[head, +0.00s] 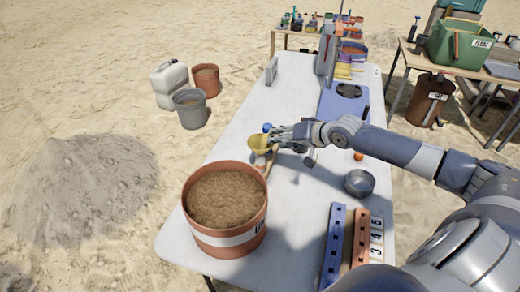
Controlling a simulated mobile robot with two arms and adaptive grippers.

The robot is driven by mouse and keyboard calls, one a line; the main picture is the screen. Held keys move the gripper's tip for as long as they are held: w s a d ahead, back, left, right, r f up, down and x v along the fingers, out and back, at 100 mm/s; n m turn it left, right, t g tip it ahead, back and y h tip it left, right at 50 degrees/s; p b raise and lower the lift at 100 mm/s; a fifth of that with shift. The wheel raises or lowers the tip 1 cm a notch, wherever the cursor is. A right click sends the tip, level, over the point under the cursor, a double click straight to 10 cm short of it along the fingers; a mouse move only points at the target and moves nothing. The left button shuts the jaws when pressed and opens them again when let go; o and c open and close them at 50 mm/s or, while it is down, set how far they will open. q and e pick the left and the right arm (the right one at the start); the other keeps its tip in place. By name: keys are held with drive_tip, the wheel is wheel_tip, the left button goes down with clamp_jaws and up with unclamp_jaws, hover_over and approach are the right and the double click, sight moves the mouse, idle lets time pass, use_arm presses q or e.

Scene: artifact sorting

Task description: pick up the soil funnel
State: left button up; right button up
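A small yellow funnel-like piece (257,143), which looks like the soil funnel, is over the middle left part of the white table (230,140). My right gripper (274,136) reaches in from the right, with its fingertips right at the funnel's right side. The fingers look small and overlap the funnel's edge, so I cannot tell whether they are open or closed on it, or whether the funnel rests on the table. My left gripper is not in view.
A soil-filled terracotta bucket (228,240) stands at the near left. A metal bowl (358,183), a blue rack (334,245) and an orange numbered rack (361,238) lie at the right. A scale (325,55) and blue mat (335,103) are farther back.

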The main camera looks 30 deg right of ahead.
sight(265, 141)
drive_tip(key=shift+a+p+x, duration=0.1)
drive_tip(key=shift+p+x, duration=0.15)
drive_tip(key=shift+x, duration=1.15)
drive_tip(key=shift+a+p+x, duration=0.15)
drive_tip(key=shift+p+x, duration=0.05)
drive_tip(key=shift+x, duration=1.25)
drive_tip(key=shift+s, duration=0.15)
clamp_jaws()
